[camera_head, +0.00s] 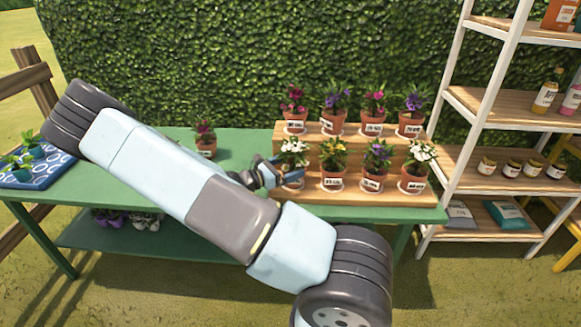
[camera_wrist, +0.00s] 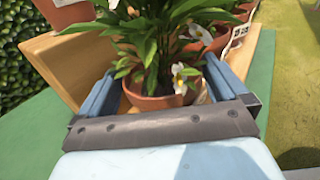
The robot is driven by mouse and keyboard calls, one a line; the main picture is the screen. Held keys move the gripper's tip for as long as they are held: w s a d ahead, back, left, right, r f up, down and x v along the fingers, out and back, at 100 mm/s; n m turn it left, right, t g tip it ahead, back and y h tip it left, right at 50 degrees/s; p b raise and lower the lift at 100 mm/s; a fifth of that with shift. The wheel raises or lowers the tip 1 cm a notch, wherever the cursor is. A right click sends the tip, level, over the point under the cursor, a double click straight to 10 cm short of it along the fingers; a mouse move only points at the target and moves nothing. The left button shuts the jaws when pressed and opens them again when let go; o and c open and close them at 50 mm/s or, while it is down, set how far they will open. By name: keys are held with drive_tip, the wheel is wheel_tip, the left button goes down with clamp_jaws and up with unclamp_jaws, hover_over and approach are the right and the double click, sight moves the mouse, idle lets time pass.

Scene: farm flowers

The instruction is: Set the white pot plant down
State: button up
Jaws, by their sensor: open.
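A white-flowered plant in a terracotta pot (camera_head: 291,178) stands at the left end of the lower step of the wooden stand (camera_head: 350,198). My gripper (camera_head: 274,172) reaches it from the left. In the wrist view the pot (camera_wrist: 150,98) sits between the two blue fingers of my gripper (camera_wrist: 155,92), with a gap at the sides. The gripper is open around the pot. Leaves and white flowers (camera_wrist: 188,75) rise above the pot. The pot's base is hidden by the gripper body. A second white-flowered pot plant (camera_head: 413,180) stands at the right end of the same step.
Pots with yellow (camera_head: 332,177) and purple flowers (camera_head: 373,180) stand along the same step. Several more stand on the upper step. A pink-flowered pot (camera_head: 205,149) stands on the green table (camera_head: 235,146). A blue tray (camera_head: 25,180) lies at the left end. A shelf (camera_head: 490,98) stands right.

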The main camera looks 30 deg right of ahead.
drive_tip(key=a, duration=1)
drive_tip(key=s+a+r+m+t+y, duration=0.2)
drive_tip(key=s+r+m+y, duration=0.7)
drive_tip(key=r, duration=0.7)
drive_tip(key=s+a+r+m+t+y, duration=0.3)
drive_tip(key=s+r+m+y, duration=0.6)
drive_tip(key=s+r, duration=0.7)
drive_tip(key=shift+s+a+r, duration=0.3)
drive_tip(key=shift+a, duration=0.85)
